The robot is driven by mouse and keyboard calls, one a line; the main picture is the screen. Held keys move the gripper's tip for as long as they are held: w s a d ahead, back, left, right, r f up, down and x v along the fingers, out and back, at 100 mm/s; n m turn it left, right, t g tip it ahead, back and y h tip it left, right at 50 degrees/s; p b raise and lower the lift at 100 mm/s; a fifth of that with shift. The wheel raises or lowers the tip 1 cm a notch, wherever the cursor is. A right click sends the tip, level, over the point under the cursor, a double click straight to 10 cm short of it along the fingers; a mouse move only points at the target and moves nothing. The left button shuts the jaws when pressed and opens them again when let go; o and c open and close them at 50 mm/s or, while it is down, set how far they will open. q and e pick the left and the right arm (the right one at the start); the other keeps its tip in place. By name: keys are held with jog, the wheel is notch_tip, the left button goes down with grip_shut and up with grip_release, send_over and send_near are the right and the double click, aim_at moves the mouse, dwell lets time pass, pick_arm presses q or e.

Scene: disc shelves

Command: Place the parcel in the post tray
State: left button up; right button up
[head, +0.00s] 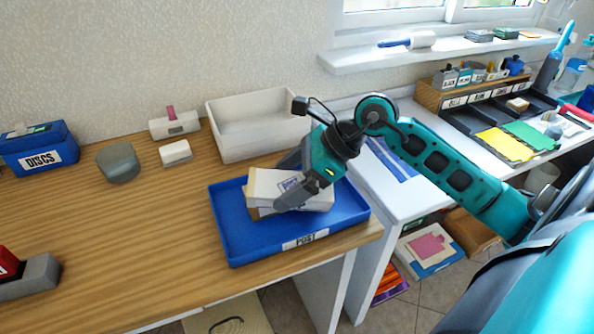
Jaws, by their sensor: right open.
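The post tray (233,246) is a shallow blue tray with a "POST" label, at the right front corner of the wooden table. The parcel (265,186) is a pale box with some print on its side. It sits within the tray's outline, over a brown surface that shows beneath it. My right gripper (283,183) is open at the parcel, with one finger in front of it and the other behind it. The gripper hides the parcel's right part, so I cannot tell whether the fingers touch it. My left gripper is not in view.
An empty-looking white bin (256,143) stands behind the tray. A blue "DISCS" box (40,148), a grey-green round container (118,162) and small white items stand at the back left. The table's middle is clear. A white desk (395,185) adjoins on the right.

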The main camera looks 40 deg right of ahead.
jog(key=shift+r+p, duration=0.3)
jog(key=shift+r, duration=0.1)
jog(key=v, duration=1.1)
jog(key=shift+f, duration=0.15)
jog(key=shift+s+d+r, duration=0.3)
jog(key=shift+r, duration=0.05)
